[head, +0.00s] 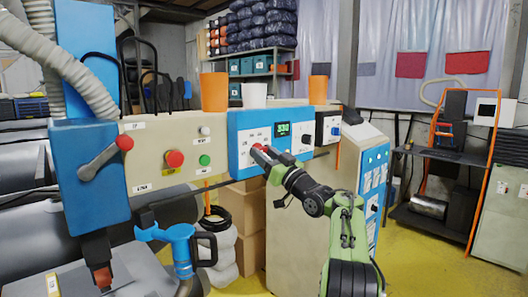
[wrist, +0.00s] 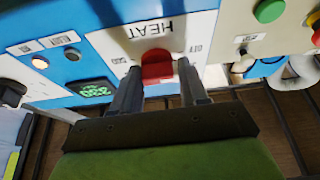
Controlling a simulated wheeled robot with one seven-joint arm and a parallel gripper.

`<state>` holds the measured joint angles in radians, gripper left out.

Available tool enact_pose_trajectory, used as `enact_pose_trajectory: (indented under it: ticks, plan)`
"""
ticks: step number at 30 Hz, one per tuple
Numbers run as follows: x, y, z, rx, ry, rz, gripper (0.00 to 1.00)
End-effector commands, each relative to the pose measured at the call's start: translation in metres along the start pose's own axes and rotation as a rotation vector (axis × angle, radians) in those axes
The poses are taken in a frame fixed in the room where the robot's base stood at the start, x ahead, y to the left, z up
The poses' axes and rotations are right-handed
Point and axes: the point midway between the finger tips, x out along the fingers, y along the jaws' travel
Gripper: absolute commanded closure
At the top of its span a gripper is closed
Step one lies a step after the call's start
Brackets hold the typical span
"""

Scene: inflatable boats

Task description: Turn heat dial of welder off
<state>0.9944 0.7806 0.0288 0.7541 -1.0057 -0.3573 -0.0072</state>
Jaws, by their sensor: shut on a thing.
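The welder's blue control section (head: 240,125) is on the long console in the head view. The red heat dial (wrist: 157,66) sits on a white plate marked HEAT, upside down in the wrist view. My gripper (wrist: 159,75) has one finger on each side of the dial and is shut on it. In the head view my gripper (head: 264,153) reaches the panel from the lower right and hides most of the dial. A green-lit display (head: 282,129) beside it reads about 330. The dial's exact setting cannot be told.
A red button (head: 174,159) and a green button (head: 204,160) sit left on the beige panel, beside a grey lever (head: 98,160) with a red knob. Cardboard boxes (head: 243,217) stand below. Yellow floor is open at right.

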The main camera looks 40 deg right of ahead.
Motion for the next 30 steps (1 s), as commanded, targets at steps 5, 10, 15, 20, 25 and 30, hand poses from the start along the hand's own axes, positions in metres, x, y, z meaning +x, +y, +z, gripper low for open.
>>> enact_pose_trajectory:
  ticks: [5, 10, 15, 20, 25, 30]
  plan:
    - [0.0001, 0.0015, 0.0012, -0.079, -0.006, -0.035, 0.87]
    - [-0.0003, 0.0016, 0.002, -0.125, -0.007, -0.055, 0.87]
    - [-0.0004, 0.0017, 0.0023, -0.147, -0.007, -0.063, 0.87]
    - [-0.0006, 0.0016, 0.0026, -0.151, -0.007, -0.064, 0.86]
    - [-0.0006, 0.0016, 0.0026, -0.15, -0.006, -0.064, 0.87]
    - [-0.0005, 0.0016, 0.0022, -0.15, -0.005, -0.063, 0.39]
